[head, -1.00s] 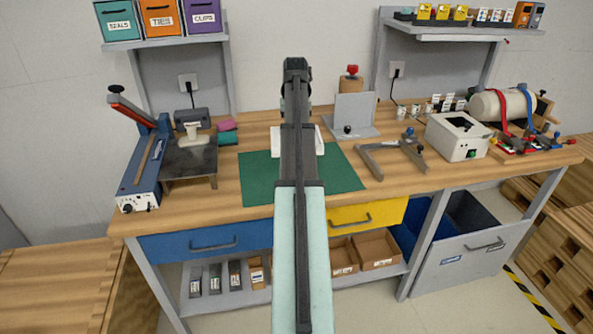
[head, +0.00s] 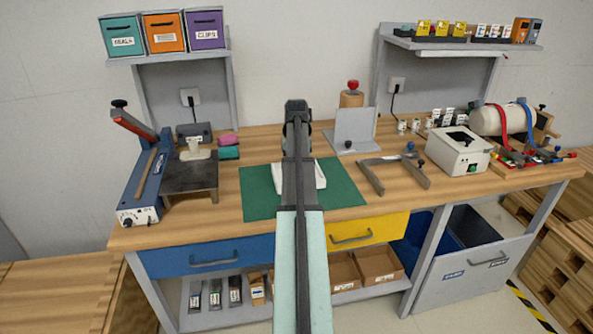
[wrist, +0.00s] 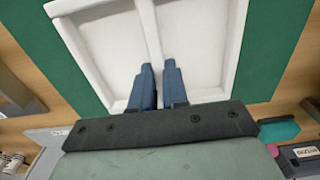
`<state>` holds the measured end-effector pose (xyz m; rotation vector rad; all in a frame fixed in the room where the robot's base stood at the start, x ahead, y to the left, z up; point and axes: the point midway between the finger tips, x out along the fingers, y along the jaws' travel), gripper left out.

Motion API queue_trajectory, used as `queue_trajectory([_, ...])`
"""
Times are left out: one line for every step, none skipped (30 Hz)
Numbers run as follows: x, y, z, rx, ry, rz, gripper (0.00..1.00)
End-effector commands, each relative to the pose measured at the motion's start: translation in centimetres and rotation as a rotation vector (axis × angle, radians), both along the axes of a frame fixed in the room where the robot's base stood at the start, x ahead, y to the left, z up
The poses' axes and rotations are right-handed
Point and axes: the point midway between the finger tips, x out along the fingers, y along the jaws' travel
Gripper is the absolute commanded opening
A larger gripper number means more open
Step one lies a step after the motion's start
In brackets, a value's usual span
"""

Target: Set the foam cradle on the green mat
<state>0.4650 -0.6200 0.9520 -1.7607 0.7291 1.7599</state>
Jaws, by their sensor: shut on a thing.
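The foam cradle (wrist: 93,45) is a white, open, shallow tray with a raised rib down its middle. In the head view its sides (head: 320,177) show to either side of my arm, over the green mat (head: 344,193). In the wrist view the mat (wrist: 265,50) shows around it. My gripper (wrist: 158,68) has its two blue fingers closed on the cradle's middle rib at the near edge. My arm hides the gripper and the cradle's middle in the head view. I cannot tell whether the cradle touches the mat.
A blue sealer (head: 148,188) and dark plate (head: 190,178) stand left of the mat. A grey upright stand (head: 354,130) is behind it. A grey bracket (head: 393,172) and white box (head: 458,151) are to the right. Bare wood lies along the front edge.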

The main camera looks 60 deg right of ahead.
Motion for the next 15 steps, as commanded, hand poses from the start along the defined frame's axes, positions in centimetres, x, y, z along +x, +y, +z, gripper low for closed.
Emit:
queue_trajectory([-0.1,0.1,-0.8,0.001,0.001,0.000,0.00])
queue_trajectory([-0.1,0.1,-1.1,0.001,0.001,0.000,0.00])
queue_trajectory([0.0,0.1,-1.5,0.001,0.001,0.000,0.00])
queue_trajectory([0.0,0.0,-1.7,0.000,0.000,0.000,0.00])
queue_trajectory([0.0,0.0,-1.8,0.000,0.000,0.000,0.00])
queue_trajectory([0.0,0.0,-1.9,0.000,0.000,0.000,0.00])
queue_trajectory([0.0,0.0,-1.8,0.000,0.000,0.000,0.00])
queue_trajectory([0.0,0.0,-1.8,-0.001,-0.001,0.000,0.00])
queue_trajectory([0.0,0.0,-1.8,-0.001,-0.001,0.000,0.00])
queue_trajectory([0.0,0.0,-1.8,0.000,0.000,0.000,0.00])
queue_trajectory([0.0,0.0,-1.8,0.000,0.000,0.000,0.00])
queue_trajectory([0.0,0.0,-1.8,0.000,0.000,0.000,0.00])
queue_trajectory([0.0,0.0,-1.8,0.000,0.000,0.000,0.00])
queue_trajectory([0.0,0.0,-1.9,0.000,0.000,0.000,0.00])
queue_trajectory([0.0,0.0,-2.0,0.000,0.000,0.000,0.00])
